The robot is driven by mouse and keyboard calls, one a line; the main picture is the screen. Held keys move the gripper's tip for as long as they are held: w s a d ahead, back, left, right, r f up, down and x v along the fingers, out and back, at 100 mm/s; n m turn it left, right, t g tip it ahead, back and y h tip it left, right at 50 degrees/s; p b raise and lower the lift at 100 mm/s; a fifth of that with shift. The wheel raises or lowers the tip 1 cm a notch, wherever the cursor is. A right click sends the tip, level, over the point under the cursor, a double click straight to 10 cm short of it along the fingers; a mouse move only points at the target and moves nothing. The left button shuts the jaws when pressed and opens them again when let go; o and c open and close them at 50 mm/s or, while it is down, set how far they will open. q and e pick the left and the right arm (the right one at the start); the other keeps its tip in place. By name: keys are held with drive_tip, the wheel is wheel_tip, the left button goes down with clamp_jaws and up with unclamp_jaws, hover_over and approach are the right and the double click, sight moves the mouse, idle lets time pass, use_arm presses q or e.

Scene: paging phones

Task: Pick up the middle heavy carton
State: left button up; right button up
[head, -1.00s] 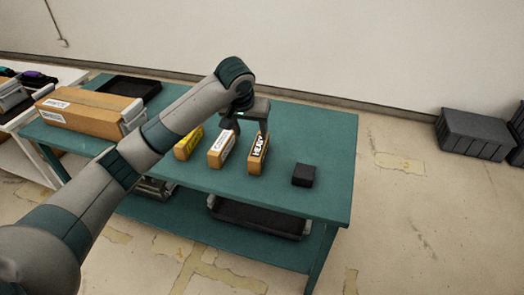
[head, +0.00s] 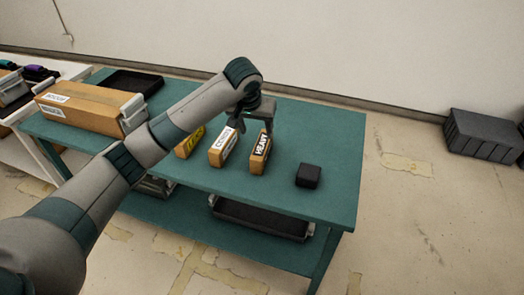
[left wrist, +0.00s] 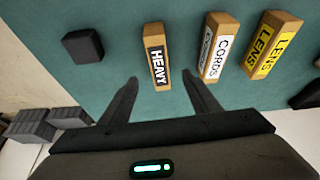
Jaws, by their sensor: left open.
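The carton labelled HEAVY (head: 260,156) is small and brown with a black label, and stands on the green table. It is the rightmost of three small cartons in the head view. It also shows in the left wrist view (left wrist: 155,60). To its left stand the white-labelled CORDS carton (head: 223,148) and the yellow-labelled LENS carton (head: 188,143). My left gripper (head: 255,126) is open and empty near the HEAVY carton. In the left wrist view its fingertips (left wrist: 161,78) lie on either side of the carton's lower end; contact is not visible. My right gripper is not in view.
A black block (head: 308,175) sits right of the HEAVY carton. A large brown box (head: 85,112) and a black tray (head: 132,82) occupy the table's left end. The green table (head: 325,135) is clear at the right. Grey crates (head: 481,135) stand on the floor.

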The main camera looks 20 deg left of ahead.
use_arm(q)
drive_tip(key=p, duration=0.1)
hover_over(261, 146)
drive_tip(key=s, duration=0.3)
drive_tip(key=f, duration=0.5)
drive_tip(key=shift+w+a+f, duration=0.15)
drive_tip(key=shift+w+f, duration=0.05)
drive_tip(key=shift+f, duration=0.05)
drive_tip(key=p+x, duration=0.1)
drive_tip(key=x, duration=0.2)
drive_tip(key=shift+w+f, duration=0.15)
drive_tip(key=shift+f, duration=0.1)
drive_tip(key=shift+w+f, duration=0.15)
drive_tip(key=shift+f, duration=0.2)
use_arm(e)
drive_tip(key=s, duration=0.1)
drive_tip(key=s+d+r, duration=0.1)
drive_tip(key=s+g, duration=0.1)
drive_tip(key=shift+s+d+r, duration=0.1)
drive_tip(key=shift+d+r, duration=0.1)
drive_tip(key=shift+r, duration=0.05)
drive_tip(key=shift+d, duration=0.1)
